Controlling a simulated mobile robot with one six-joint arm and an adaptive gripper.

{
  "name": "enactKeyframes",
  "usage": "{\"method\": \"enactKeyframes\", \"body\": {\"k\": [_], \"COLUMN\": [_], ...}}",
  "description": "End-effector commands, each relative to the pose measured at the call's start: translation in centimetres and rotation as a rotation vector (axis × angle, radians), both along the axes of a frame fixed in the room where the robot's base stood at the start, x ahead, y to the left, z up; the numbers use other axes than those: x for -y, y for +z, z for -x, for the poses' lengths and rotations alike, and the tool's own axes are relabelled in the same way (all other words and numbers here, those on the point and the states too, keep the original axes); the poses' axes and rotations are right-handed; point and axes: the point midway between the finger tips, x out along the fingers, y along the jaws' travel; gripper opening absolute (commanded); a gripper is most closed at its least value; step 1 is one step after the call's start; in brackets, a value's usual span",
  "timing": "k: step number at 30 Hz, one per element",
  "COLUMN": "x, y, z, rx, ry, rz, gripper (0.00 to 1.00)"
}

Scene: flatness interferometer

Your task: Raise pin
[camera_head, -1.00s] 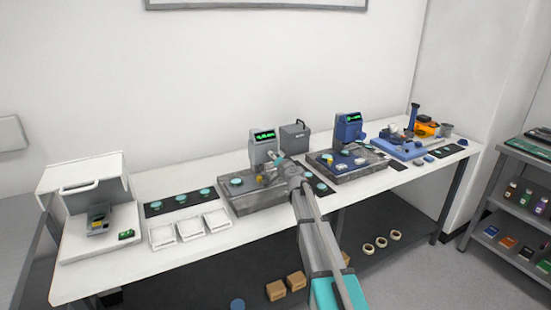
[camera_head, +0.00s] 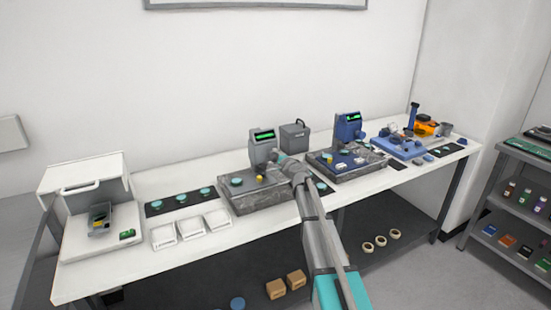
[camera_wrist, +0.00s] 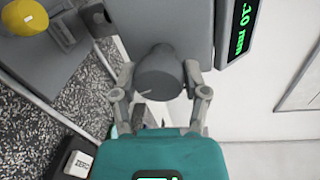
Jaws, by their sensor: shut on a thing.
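The grey gauge (camera_head: 263,148) with a lit green display stands on the left stone plate. Its side also shows in the wrist view (camera_wrist: 170,25), with a display (camera_wrist: 238,28) whose visible part reads "10 mm". A dark grey round knob (camera_wrist: 160,78) sticks out of its side. My gripper (camera_wrist: 158,72) is shut on this knob, one finger on each side. In the head view my gripper (camera_head: 283,159) is at the gauge's right side. A yellow piece (camera_wrist: 25,17) is on a grey part over the plate. I cannot make out the pin itself.
The speckled plate (camera_head: 240,205) carries a ZERO button (camera_wrist: 78,163). To its left are white trays (camera_head: 190,232) and a dark mat (camera_head: 163,207) with teal discs. A blue gauge (camera_head: 347,127) stands on the plate to the right. A grey box (camera_head: 294,136) is behind.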

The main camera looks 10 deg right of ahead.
Motion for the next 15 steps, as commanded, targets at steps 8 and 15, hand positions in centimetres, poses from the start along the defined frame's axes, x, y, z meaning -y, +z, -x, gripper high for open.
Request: {"method": "enactKeyframes", "body": {"k": [8,15], "x": [0.08,0.07], "y": [0.0,0.01], "z": [-0.07,-0.05], "rx": [-0.062,-0.09], "ry": [-0.001,0.0], "rz": [-0.192,-0.274], "gripper": [0.11,0.11]}}
